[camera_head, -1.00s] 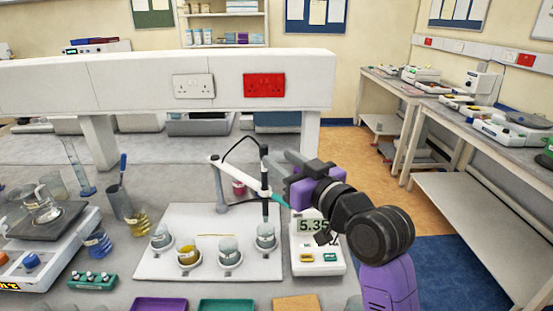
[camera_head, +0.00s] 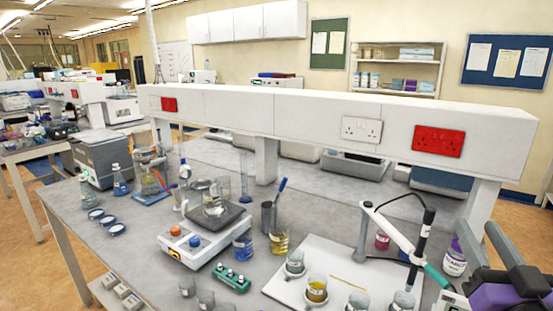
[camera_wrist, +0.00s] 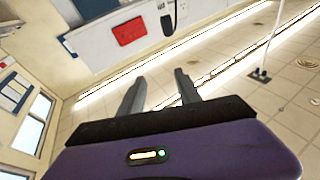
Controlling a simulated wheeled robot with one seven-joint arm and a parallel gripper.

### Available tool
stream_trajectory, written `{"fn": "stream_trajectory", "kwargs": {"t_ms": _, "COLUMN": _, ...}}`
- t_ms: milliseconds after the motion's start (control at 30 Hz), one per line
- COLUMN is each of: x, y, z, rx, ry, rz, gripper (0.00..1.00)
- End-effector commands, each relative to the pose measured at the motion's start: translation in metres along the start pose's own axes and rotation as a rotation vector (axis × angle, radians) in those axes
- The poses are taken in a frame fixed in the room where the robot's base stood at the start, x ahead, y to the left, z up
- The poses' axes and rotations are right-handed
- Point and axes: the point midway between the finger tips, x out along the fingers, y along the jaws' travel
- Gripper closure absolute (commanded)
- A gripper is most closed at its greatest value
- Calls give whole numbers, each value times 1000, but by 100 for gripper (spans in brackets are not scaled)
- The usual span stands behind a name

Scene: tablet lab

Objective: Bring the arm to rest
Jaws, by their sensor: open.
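My gripper (camera_head: 489,248) is at the lower right edge of the head view, beside the pH meter's probe arm. Its two grey fingers are apart with nothing between them. In the wrist view my gripper (camera_wrist: 162,88) shows both fingers spread and empty, with the tilted room behind them. Most of my arm is outside the head view. A white bottle with a purple label (camera_head: 454,262) stands close to the left of the fingers; I cannot tell whether they touch.
The probe stand (camera_head: 364,235) and the white board (camera_head: 285,288) with several small beakers lie left of my gripper. A hotplate (camera_head: 196,238), a pen pot (camera_head: 268,218) and flasks stand further left. A white raised shelf (camera_head: 300,112) with sockets runs behind.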

Motion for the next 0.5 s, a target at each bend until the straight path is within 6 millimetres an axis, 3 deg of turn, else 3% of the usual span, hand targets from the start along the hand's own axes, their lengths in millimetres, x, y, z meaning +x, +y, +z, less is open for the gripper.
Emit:
{"fn": "stream_trajectory", "kwargs": {"t_ms": 267, "x": -76, "y": -12, "z": 50, "rx": 18, "ry": 0, "rz": 39, "gripper": 60}}
{"fn": "stream_trajectory", "kwargs": {"t_ms": 500, "x": -156, "y": -30, "z": 86, "rx": 11, "ry": -45, "rz": 35, "gripper": 60}}
